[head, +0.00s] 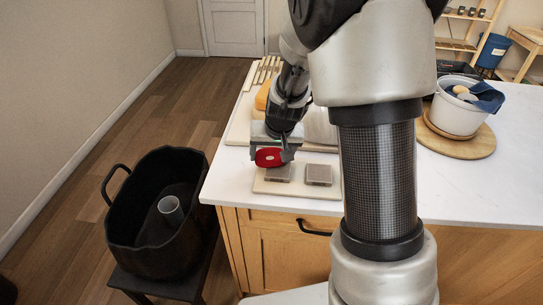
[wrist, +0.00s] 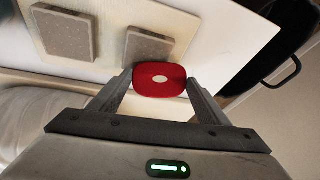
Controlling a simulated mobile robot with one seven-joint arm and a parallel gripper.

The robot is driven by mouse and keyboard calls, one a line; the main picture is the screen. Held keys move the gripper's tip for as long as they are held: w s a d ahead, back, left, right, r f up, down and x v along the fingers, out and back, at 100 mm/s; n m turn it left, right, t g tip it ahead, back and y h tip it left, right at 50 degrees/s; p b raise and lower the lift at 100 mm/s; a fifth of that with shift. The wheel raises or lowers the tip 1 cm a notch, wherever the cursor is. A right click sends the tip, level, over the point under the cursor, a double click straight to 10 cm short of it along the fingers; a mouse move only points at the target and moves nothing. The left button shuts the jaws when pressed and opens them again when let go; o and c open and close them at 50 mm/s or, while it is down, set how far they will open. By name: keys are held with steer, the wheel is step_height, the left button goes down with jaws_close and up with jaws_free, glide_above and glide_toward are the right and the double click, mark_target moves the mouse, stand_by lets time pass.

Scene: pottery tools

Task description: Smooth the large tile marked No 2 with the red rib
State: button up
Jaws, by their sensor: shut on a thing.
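My gripper (head: 271,155) is shut on the red rib (head: 266,160), a rounded red piece with a pale oval in its middle. In the wrist view the rib (wrist: 160,89) sits between both fingers. Two grey square tiles lie on a pale board (head: 298,191). The rib is over or beside the left tile (head: 283,176), which it partly covers in the head view; I cannot tell whether they touch. The right tile (head: 319,175) is clear. In the wrist view these tiles appear at right (wrist: 148,48) and left (wrist: 63,33). No number is readable on either.
A black pot (head: 143,240) with a grey cylinder (head: 171,211) inside stands left of the white counter (head: 225,183). Behind my gripper are a larger board (head: 240,128) and an orange object (head: 263,96). A white bucket (head: 456,113) stands right of my arm.

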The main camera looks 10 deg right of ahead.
mark_target(270, 149)
steer(key=shift+w+f, duration=0.15)
steer(key=shift+w, duration=0.45)
steer(key=shift+w, duration=0.1)
steer(key=shift+w+d, duration=0.1)
steer(key=shift+w, duration=0.55)
steer(key=shift+r+p, duration=0.9)
steer(key=shift+r, duration=0.4)
steer(key=shift+f, duration=0.1)
